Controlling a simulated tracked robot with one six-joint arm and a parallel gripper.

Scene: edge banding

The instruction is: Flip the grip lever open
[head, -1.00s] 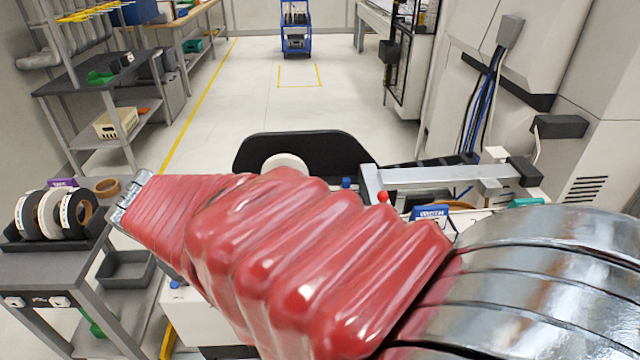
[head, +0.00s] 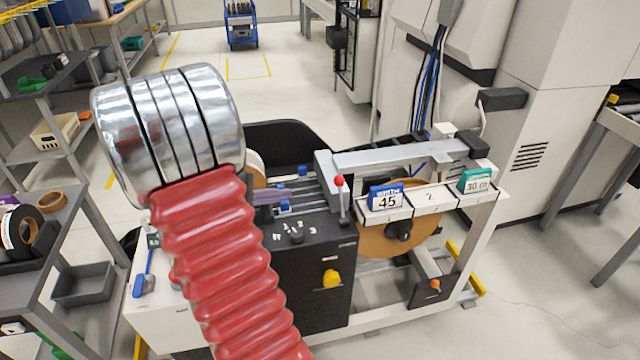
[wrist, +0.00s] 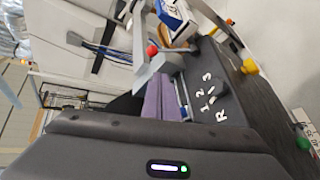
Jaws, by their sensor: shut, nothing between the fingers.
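The edge banding machine (head: 310,318) stands ahead of me. A lever with a red ball knob (head: 340,181) stands upright at the top corner of its black panel; the knob also shows in the wrist view (wrist: 152,50). No label marks it as the grip lever, so I cannot tell for certain. My gripper (head: 279,196) has purple fingers, partly hidden behind my arm, left of the red-knobbed lever. In the wrist view the gripper (wrist: 163,100) has its fingers together and empty, just below the red knob, apart from it.
The panel carries a numbered dial (wrist: 222,93) and a yellow knob (head: 332,279). Number cards, including a blue one (head: 387,197), sit right of the lever under a grey beam (head: 395,154). A shelf cart (head: 35,265) stands at left. The floor at right is mostly clear.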

